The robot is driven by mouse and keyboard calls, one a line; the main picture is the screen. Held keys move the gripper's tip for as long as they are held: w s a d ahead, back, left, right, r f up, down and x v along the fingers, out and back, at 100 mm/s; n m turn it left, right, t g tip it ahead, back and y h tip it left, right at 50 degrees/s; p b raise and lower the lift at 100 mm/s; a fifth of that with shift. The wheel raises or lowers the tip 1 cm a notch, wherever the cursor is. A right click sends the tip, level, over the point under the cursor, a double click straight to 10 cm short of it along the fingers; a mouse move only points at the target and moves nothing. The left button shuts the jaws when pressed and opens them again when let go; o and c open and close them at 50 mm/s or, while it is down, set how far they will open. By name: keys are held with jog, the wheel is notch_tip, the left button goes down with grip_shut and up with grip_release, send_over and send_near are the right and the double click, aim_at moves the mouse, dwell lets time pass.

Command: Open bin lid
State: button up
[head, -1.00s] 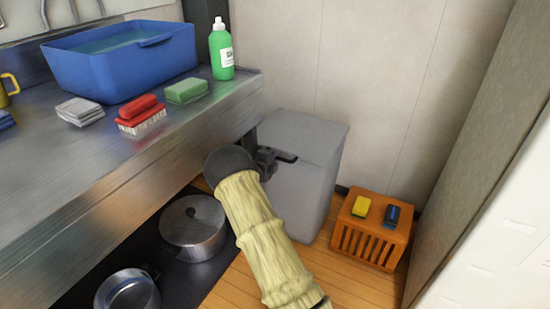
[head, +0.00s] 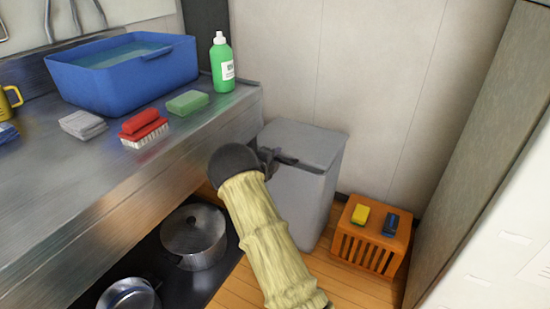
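The grey bin (head: 301,205) stands on the floor beyond the end of the metal counter, against the wall. Its grey lid (head: 308,140) lies on top and looks shut or nearly so; a slight gap at the front edge cannot be ruled out. My gripper (head: 285,159) is dark and sits at the lid's front left edge, close to or touching it. My sleeved arm and its dark round wrist hide part of the bin's front left side. The fingers are small and dark, so I cannot tell whether they are open or shut.
The steel counter (head: 150,190) runs close along the left of my arm, carrying a blue basin (head: 125,85), green bottle (head: 221,75), red brush (head: 143,128) and sponges. Pots (head: 193,235) sit below. An orange crate (head: 368,240) stands right of the bin.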

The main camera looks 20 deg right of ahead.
jog(key=shift+a+r, duration=0.1)
jog(key=shift+a, duration=0.2)
jog(key=p+v, duration=0.4)
jog(key=v, duration=1.3)
jog(key=shift+s+d, duration=0.1)
jog(key=shift+s, duration=0.05)
